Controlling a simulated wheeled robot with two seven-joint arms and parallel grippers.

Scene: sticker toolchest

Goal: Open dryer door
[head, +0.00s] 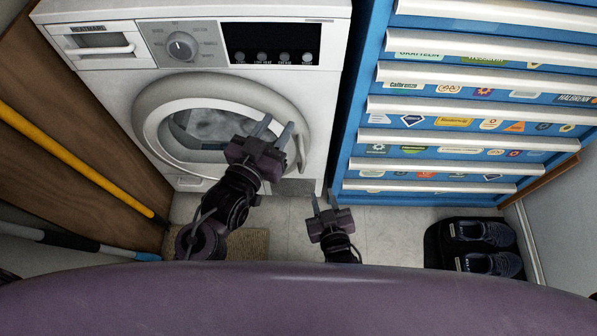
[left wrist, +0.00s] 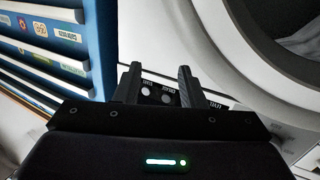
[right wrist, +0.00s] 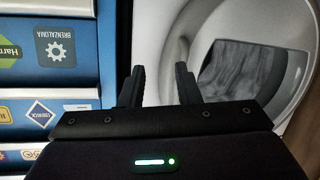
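The white dryer (head: 100,85) stands at the back left, and its round door (head: 158,93) with a dark glass centre looks closed. My left gripper (head: 275,130) is in front of the door's right rim, fingers apart and nothing between them; contact with the rim cannot be told. In the left wrist view, the open left fingers (left wrist: 160,85) point at the dryer front beside the curved door rim (left wrist: 250,55). My right gripper (head: 325,202) is open and empty, low and right of the dryer. The right wrist view shows its fingers (right wrist: 162,85) and the door glass (right wrist: 245,75).
A blue tool chest (head: 347,150) with stickered drawers stands close to the dryer's right. A yellow pole (head: 75,160) and a grey-blue pole (head: 75,241) are at the left. Shoes (head: 485,233) sit on a dark tray at the right. A mat (head: 258,245) lies on the floor.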

